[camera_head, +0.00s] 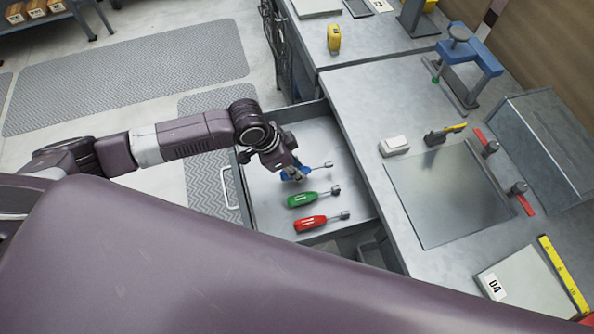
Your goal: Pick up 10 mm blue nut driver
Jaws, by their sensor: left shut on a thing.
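The blue nut driver (315,168) lies in the open drawer (262,194), above the green one in the picture, with its shaft pointing right. My left gripper (292,173) reaches down into the drawer and is shut on its blue handle, partly hiding it. I cannot tell whether the driver is lifted off the drawer floor. A green nut driver (305,199) and a red nut driver (313,222) lie in the same drawer. My right gripper is not in view.
The metal workbench (365,120) stands right of the drawer. Grey floor mats (130,75) lie at the left.

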